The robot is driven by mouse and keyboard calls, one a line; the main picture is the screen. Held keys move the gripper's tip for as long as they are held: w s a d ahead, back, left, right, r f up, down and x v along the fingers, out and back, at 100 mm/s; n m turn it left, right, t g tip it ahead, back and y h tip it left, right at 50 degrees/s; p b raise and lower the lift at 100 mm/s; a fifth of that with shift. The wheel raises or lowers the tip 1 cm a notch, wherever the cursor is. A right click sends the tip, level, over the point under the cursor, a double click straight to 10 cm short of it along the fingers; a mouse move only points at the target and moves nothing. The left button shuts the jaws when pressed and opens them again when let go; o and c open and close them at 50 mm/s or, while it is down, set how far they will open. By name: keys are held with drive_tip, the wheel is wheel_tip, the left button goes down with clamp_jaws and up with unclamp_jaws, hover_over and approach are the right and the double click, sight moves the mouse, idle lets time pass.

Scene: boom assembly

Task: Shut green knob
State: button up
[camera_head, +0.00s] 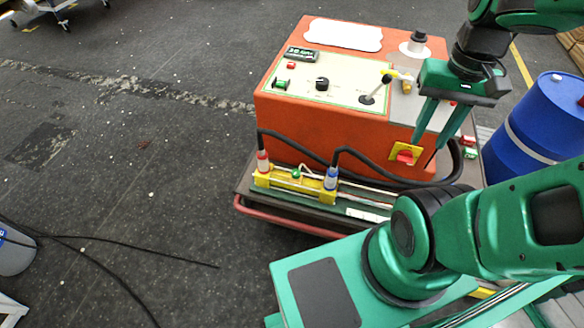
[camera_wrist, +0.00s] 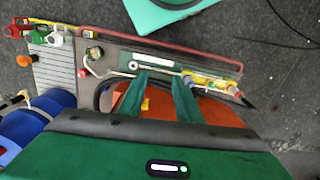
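A small green knob (camera_head: 296,174) sits on top of a yellow valve block (camera_head: 316,188), low at the front of the orange machine. It lies between a red hose fitting (camera_head: 263,163) and a blue one (camera_head: 331,178). Another small green knob or button (camera_head: 281,84) is on the machine's top panel. My gripper (camera_head: 427,145) is open and empty, fingers pointing down, to the right of the valve block.
The orange machine (camera_head: 300,125) stands on a cart with a red rail (camera_head: 290,222). A red switch on a yellow plate (camera_head: 405,154) is close behind my fingers. Black hoses (camera_head: 380,174) run along the front. A blue barrel (camera_head: 540,125) stands at right. The left floor is mostly clear.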

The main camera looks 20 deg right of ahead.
drive_tip(key=shift+o, duration=0.6)
drive_tip(key=shift+o, duration=1.2)
drive_tip(key=shift+s+r, duration=0.15)
drive_tip(key=shift+s, duration=0.15)
drive_tip(key=n+g+h, duration=0.1)
drive_tip(key=n+h, duration=0.2)
drive_tip(key=n, duration=1.5)
hover_over(295, 172)
drive_tip(key=s+d, duration=0.3)
wheel_tip(295, 172, down, 21)
drive_tip(key=w+a+f+n+t+h, duration=0.1)
drive_tip(key=w+a+f+n+h, duration=0.15)
drive_tip(key=a+f+n, duration=0.65)
drive_tip(key=d+f+m, duration=0.1)
drive_tip(key=f, duration=0.3)
drive_tip(key=d+f+m, duration=0.1)
drive_tip(key=d+f, duration=0.1)
drive_tip(key=f, duration=0.1)
drive_tip(key=d+f+y, duration=0.1)
drive_tip(key=d+f, duration=0.1)
drive_tip(key=f, duration=0.2)
drive_tip(key=shift+w+d+f+m, duration=0.2)
drive_tip(key=shift+d+f+m, duration=0.1)
drive_tip(key=shift+m, duration=0.1)
drive_tip(key=shift+c, duration=0.7)
